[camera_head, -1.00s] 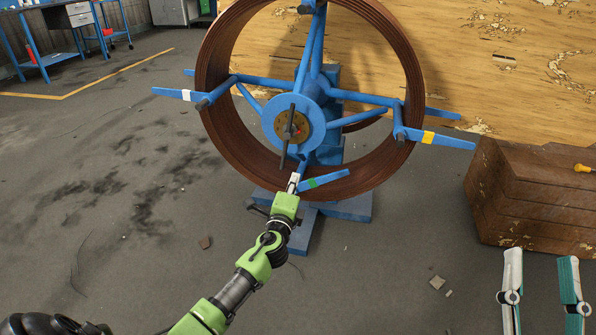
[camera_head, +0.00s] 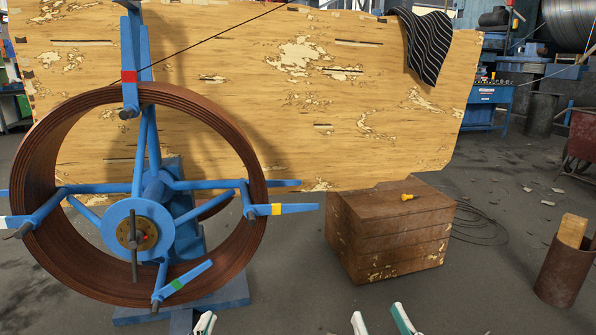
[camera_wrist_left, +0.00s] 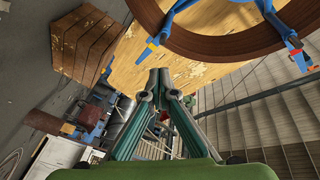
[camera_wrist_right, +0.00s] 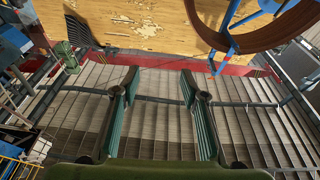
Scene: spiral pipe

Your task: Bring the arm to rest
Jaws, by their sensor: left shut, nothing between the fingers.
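My left gripper (camera_head: 205,323) shows only its tip at the bottom edge of the head view, below the reel and apart from it. Its fingers meet with nothing between them in the left wrist view (camera_wrist_left: 157,84). My right gripper (camera_head: 380,322) is at the bottom edge to the right, with its two fingertips apart. In the right wrist view (camera_wrist_right: 158,90) its fingers are spread and empty. The brown coiled pipe (camera_head: 246,148) sits around a blue reel (camera_head: 112,212) at the left. The reel's arm tips carry coloured bands. Most of both arms is hidden.
A brown wooden chest (camera_head: 385,238) with a yellow-handled tool (camera_head: 409,197) stands ahead. A large wooden panel (camera_head: 250,60) is behind the reel. A rusty bin (camera_head: 567,262) stands at the far right.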

